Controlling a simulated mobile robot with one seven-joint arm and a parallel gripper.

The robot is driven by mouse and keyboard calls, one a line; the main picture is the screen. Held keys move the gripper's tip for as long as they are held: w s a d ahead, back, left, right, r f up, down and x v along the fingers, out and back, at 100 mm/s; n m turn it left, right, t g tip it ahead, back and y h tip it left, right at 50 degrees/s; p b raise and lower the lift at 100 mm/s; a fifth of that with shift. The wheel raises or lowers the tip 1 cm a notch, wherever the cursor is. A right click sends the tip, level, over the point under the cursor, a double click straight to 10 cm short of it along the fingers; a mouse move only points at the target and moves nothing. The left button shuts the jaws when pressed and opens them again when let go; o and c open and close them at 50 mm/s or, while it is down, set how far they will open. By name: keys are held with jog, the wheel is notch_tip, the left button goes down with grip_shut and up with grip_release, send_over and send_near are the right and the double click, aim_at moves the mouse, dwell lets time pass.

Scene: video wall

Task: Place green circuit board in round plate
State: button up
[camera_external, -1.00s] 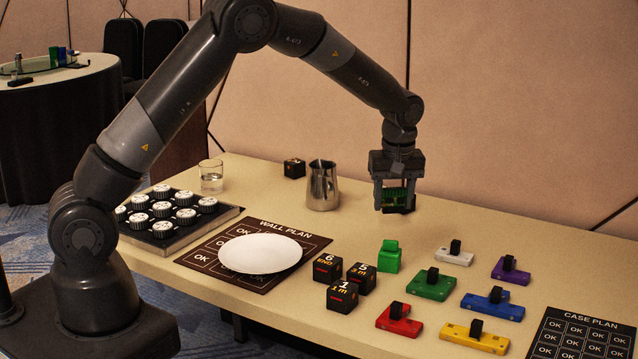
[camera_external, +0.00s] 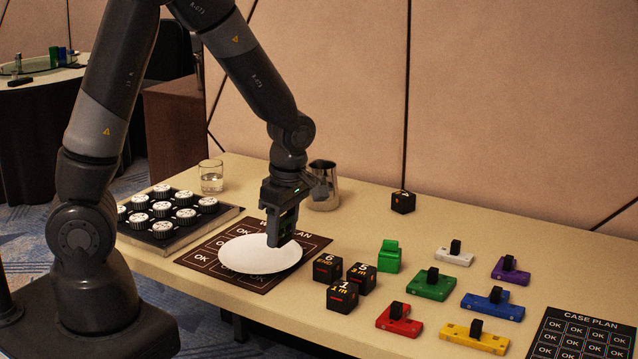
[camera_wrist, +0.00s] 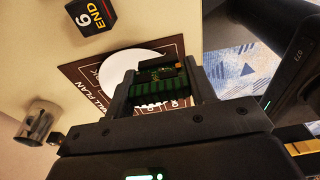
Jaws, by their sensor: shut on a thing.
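My gripper (camera_external: 282,232) is over the right part of the white round plate (camera_external: 240,256). Its fingers point down, and in the external view they largely hide what they hold. In the wrist view my gripper (camera_wrist: 160,88) is shut on the green circuit board (camera_wrist: 155,90), which sits between the two fingers with a dark part on it. The plate (camera_wrist: 118,68) shows beyond the board in that view. The plate looks empty. The gap between the fingertips and the plate is hard to judge.
The plate lies on a dark "WALL PLAN" mat (camera_external: 205,258). Black cubes (camera_external: 343,295) stand close to its right. A tray of white knobs (camera_external: 165,228) is at left; a glass (camera_external: 211,180) and metal pitcher (camera_external: 324,190) stand behind. Coloured blocks (camera_external: 431,284) fill the right.

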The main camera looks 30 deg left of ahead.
send_over(272, 263)
jog(key=f, duration=0.5)
jog(key=shift+s+d+f, duration=0.1)
jog(key=shift+d+f, duration=0.1)
jog(key=shift+f, duration=2.15)
jog(key=shift+f, duration=0.15)
jog(key=o, duration=0.9)
jog(key=shift+o, duration=0.2)
notch_tip(272, 263, up, 12)
jog(key=d, duration=0.1)
jog(key=s+a+r+m+t, duration=0.2)
jog(key=s+a+r+m, duration=0.2)
jog(key=s+r+m, duration=0.5)
jog(key=s+a+r+m+t+h, duration=0.1)
jog(key=s+a+r+m+t, duration=0.2)
jog(key=s+r+m, duration=0.6)
notch_tip(272, 263, up, 4)
jog(key=shift+s+a+f+t, duration=0.2)
jog(key=shift+a+t, duration=0.1)
jog(key=shift+a, duration=0.95)
